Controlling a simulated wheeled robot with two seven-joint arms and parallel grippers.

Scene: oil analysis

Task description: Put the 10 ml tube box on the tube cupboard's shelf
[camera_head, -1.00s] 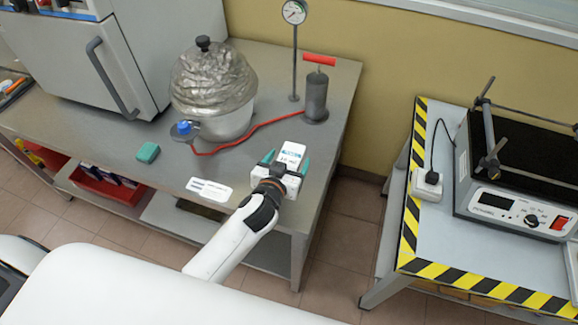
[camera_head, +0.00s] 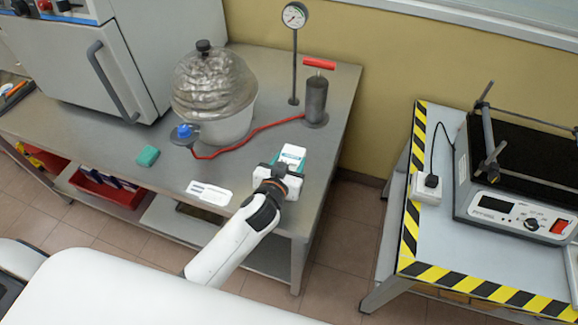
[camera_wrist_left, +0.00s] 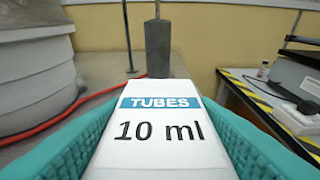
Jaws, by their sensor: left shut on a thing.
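The 10 ml tube box (camera_head: 292,155) is white with a blue band. In the left wrist view the box (camera_wrist_left: 160,135) fills the lower middle, its "TUBES" and "10 ml" print facing the camera. My left gripper (camera_head: 284,168) is shut on the box, with a teal finger on each side of it. It is at the right part of the grey metal table (camera_head: 325,115); I cannot tell whether the box touches the top. My right gripper is not in view. I cannot make out a tube cupboard in these frames.
A foil-topped vessel (camera_head: 213,85), a hand pump (camera_head: 316,98) with a red hose and a gauge (camera_head: 294,14) stand behind the box. A teal block (camera_head: 148,155) and a white flat item (camera_head: 209,193) lie left. A striped-edge table (camera_head: 400,235) stands right, across a floor gap.

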